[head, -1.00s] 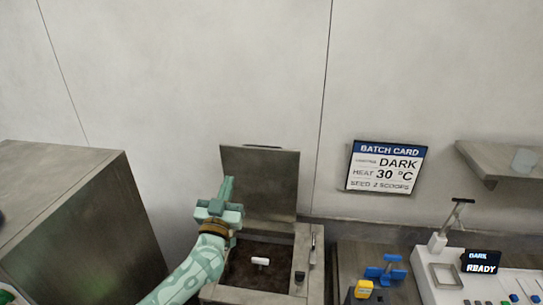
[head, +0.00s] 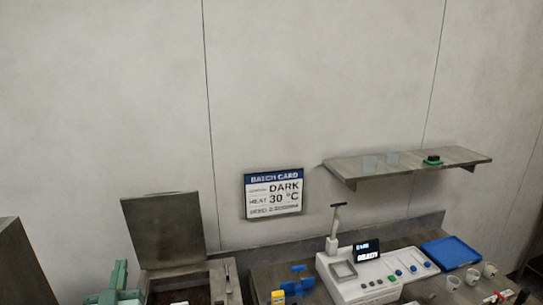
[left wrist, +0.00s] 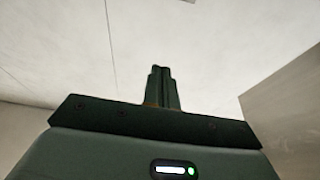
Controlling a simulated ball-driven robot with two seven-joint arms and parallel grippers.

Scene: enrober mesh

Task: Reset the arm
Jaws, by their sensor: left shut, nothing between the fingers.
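My left gripper (head: 121,272) is at the lower left of the head view, pointing up, just left of the open metal bin with dark contents. In the left wrist view its two fingers (left wrist: 161,88) are together with nothing between them. Most of my left arm is below the picture edge. My right gripper is not in view.
The bin's raised lid (head: 163,230) stands behind the gripper. To the right are a blue holder (head: 298,284), a white machine (head: 360,280) with a lit screen, a blue tray (head: 450,252) and several white cups. A shelf (head: 400,165) and batch card (head: 273,193) are on the wall.

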